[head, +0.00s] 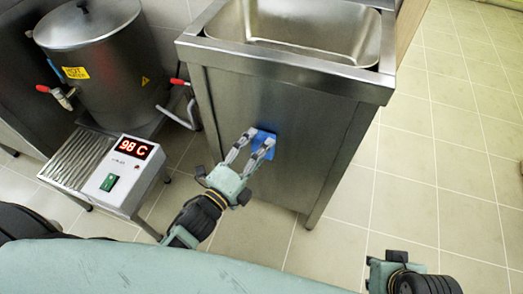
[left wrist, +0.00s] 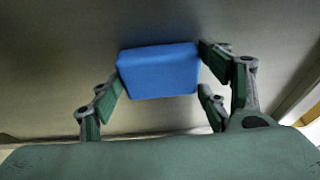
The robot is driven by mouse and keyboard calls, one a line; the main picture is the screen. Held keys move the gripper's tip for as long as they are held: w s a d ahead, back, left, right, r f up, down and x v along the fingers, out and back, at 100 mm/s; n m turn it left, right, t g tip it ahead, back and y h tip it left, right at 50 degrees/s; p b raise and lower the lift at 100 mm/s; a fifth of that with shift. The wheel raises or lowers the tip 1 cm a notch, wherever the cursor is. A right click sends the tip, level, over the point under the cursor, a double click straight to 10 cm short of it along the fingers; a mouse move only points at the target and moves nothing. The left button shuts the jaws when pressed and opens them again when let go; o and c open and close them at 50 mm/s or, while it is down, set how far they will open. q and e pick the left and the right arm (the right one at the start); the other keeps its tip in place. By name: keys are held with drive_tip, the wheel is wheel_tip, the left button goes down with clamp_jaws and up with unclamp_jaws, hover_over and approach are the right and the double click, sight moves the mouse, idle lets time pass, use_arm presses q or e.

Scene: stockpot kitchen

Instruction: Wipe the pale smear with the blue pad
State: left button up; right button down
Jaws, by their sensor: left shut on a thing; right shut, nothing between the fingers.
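The blue pad (head: 264,137) is at the front steel panel (head: 310,130) of the sink cabinet. My left gripper (head: 258,142) is shut on the pad, with its fingers pointing at the panel. In the left wrist view the blue pad (left wrist: 160,70) sits between the fingertips, its broad face towards the camera and the grey panel close behind it. I cannot tell whether the pad touches the panel. I cannot make out a pale smear in either view. My right gripper (head: 386,270) is shut and empty at the bottom right, apart from everything, only partly in view.
A sink basin (head: 300,25) tops the cabinet. To the left stands a large steel pot (head: 95,55) with a yellow warning label, red-handled taps and a control box (head: 122,172) reading 98 C. The tiled floor (head: 440,140) to the right is clear.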

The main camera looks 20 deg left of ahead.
use_arm(q)
drive_tip(key=s+p, duration=0.1)
drive_tip(key=s, duration=0.5)
idle(0.3)
drive_tip(key=shift+s, duration=0.1)
drive_tip(key=s, duration=0.2)
drive_tip(key=shift+s+a, duration=0.1)
drive_tip(key=shift+s, duration=0.3)
drive_tip(key=shift+r, duration=0.1)
idle(0.4)
